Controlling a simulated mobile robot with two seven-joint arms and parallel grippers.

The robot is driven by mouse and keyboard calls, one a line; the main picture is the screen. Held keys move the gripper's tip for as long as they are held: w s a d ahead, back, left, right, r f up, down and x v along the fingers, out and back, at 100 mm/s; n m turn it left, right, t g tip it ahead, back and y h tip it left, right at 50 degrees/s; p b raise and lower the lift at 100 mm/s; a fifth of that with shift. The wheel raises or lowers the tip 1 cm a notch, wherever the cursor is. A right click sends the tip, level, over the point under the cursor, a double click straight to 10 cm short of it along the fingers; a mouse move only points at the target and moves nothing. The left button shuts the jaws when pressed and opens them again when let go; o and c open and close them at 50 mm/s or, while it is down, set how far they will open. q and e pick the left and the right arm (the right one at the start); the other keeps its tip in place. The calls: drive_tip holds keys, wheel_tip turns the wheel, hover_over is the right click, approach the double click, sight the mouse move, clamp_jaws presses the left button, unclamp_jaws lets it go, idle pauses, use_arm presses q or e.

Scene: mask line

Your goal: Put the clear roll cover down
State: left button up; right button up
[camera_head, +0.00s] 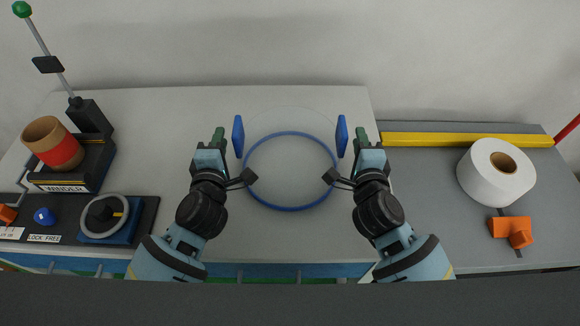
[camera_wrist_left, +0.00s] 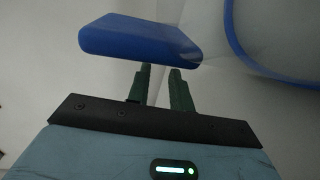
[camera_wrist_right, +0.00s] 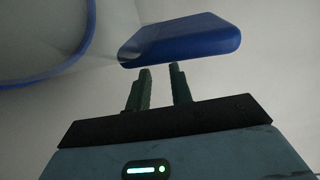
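The clear roll cover (camera_head: 291,209) is a see-through round shell with a blue rim and a blue handle at each side. It stands over the pale tabletop between my arms; whether it touches the top is hard to tell. My left gripper (camera_head: 218,137) is just outside the left handle (camera_head: 238,136), which shows beyond its fingertips in the left wrist view (camera_wrist_left: 140,40). My right gripper (camera_head: 361,137) is just outside the right handle (camera_head: 342,136), also beyond its fingertips in the right wrist view (camera_wrist_right: 180,40). Both pairs of green fingers stand apart with nothing seen between them.
A winder (camera_head: 62,188) with a brown and red roll (camera_head: 53,145) stands at the left, above a dark control panel with a knob (camera_head: 103,215). A white roll (camera_head: 497,172), a yellow bar (camera_head: 460,140) and an orange block (camera_head: 512,230) are on the grey surface at the right.

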use_arm(q)
drive_tip(key=o, duration=0.4)
drive_tip(key=shift+o, duration=0.4)
drive_tip(key=shift+a, duration=0.1)
use_arm(e)
drive_tip(key=o, duration=0.5)
drive_tip(key=shift+d, duration=0.1)
use_arm(q)
drive_tip(key=s+r, duration=0.1)
drive_tip(key=s, duration=1.1)
drive_tip(key=shift+r, duration=0.2)
use_arm(e)
drive_tip(key=s, duration=0.4)
drive_tip(key=s+r, duration=0.1)
drive_tip(key=s, duration=0.7)
drive_tip(key=shift+r, duration=0.2)
